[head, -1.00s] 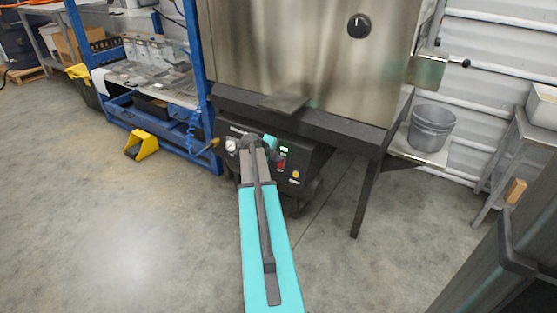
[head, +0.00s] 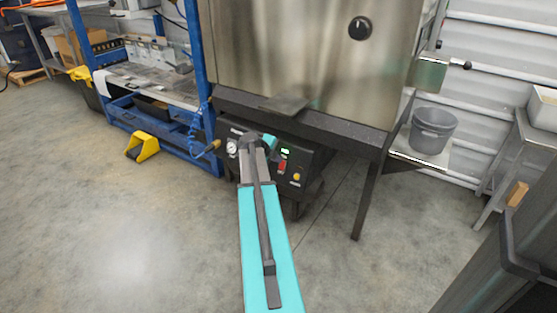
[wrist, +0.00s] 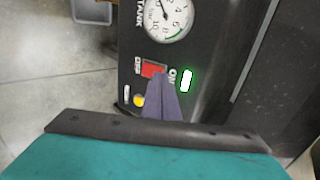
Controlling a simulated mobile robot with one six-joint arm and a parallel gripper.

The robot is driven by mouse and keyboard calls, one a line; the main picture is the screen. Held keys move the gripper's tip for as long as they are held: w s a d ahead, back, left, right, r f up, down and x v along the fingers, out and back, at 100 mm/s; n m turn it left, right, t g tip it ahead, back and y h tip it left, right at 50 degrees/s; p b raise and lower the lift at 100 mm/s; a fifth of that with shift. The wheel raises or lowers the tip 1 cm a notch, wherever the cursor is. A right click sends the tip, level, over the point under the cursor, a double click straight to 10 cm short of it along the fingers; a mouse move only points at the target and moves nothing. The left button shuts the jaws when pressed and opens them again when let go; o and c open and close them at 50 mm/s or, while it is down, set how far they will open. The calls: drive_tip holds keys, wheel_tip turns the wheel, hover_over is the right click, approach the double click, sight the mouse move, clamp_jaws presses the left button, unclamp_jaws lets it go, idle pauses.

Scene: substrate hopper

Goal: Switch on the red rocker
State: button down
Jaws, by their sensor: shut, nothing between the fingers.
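The red rocker (wrist: 151,70) is on a black control panel, with OFF lettered at its left end and ON at its right end in the wrist view. It also shows in the head view (head: 282,167), right of my arm's end. My gripper (wrist: 162,78) is shut and empty. Its fingertips overlap the lower right of the rocker, toward the ON end, and hide that corner. I cannot tell whether they touch it. Which way the rocker is tilted is not clear. A green light (wrist: 187,80) beside the ON mark is lit.
A round pressure gauge (wrist: 167,14) and a yellow button (wrist: 138,100) flank the rocker on the panel. The steel hopper (head: 310,50) overhangs the panel. A blue rack (head: 190,85) stands left, and a grey bucket (head: 432,130) sits on a shelf right. The floor in front is clear.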

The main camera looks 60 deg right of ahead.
drive_tip(key=p+v, duration=0.2)
drive_tip(key=v, duration=1)
drive_tip(key=shift+r, duration=0.65)
drive_tip(key=shift+d, duration=0.1)
